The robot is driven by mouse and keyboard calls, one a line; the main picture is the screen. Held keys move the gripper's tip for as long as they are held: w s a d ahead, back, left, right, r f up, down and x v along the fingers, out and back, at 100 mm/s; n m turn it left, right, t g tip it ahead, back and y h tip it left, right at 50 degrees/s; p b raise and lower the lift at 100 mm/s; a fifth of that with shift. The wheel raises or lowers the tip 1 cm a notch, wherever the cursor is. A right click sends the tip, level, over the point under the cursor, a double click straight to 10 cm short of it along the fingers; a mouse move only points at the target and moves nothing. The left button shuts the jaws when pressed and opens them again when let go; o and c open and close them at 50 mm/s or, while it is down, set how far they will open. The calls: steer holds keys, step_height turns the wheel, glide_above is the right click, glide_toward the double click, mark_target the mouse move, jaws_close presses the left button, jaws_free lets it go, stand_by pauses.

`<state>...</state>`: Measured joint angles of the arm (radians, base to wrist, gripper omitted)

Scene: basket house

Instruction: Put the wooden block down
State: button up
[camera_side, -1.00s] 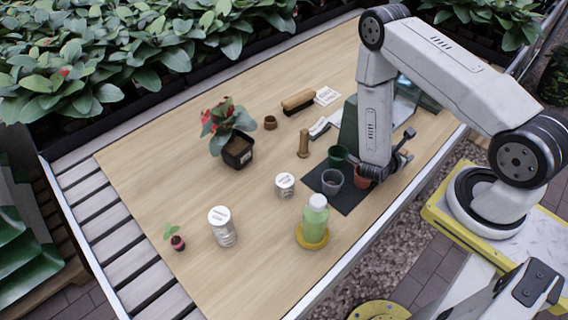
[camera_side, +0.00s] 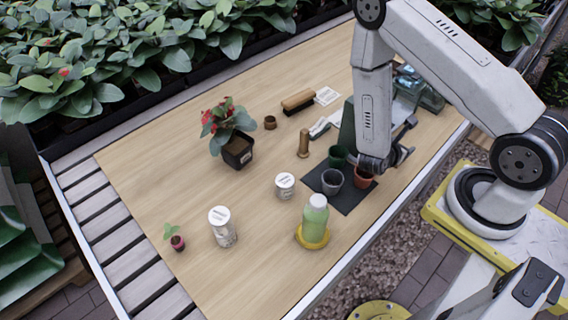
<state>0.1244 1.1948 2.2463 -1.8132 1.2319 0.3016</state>
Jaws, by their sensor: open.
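No thing in view is plainly a loose wooden block. An upright wooden piece (camera_side: 303,143) stands on the table left of the green pot, and a long wooden-topped brush (camera_side: 298,101) lies farther back. My gripper (camera_side: 407,138) is at the right, beside and partly above the terracotta pot (camera_side: 364,177). It is open, with no object visible between its fingers. It is apart from the upright wooden piece and the brush. My arm hides part of the area behind the pots.
A dark mat (camera_side: 346,203) holds the terracotta pot, a grey pot (camera_side: 332,181) and a green pot (camera_side: 338,156). A green bottle (camera_side: 315,222), white cans (camera_side: 222,227) and a flowering plant (camera_side: 236,150) stand on the table. The table's left middle is clear.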

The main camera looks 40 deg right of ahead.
steer(key=shift+r, duration=1.45)
steer(key=shift+r, duration=0.1)
steer(key=s+a+r+m+g+y, duration=0.2)
steer(key=a+r+m+g+y, duration=0.2)
steer(key=a+r+m+y, duration=0.55)
steer(key=w+a+r+m+t+y, duration=0.4)
steer(key=w+a+r+m+t, duration=0.2)
steer(key=w+a+m, duration=0.1)
steer(key=a+m, duration=0.1)
steer(key=a, duration=0.1)
steer(key=shift+a+r+m+t, duration=0.15)
steer(key=shift+a+m+t, duration=0.15)
steer(key=shift+a+m, duration=0.05)
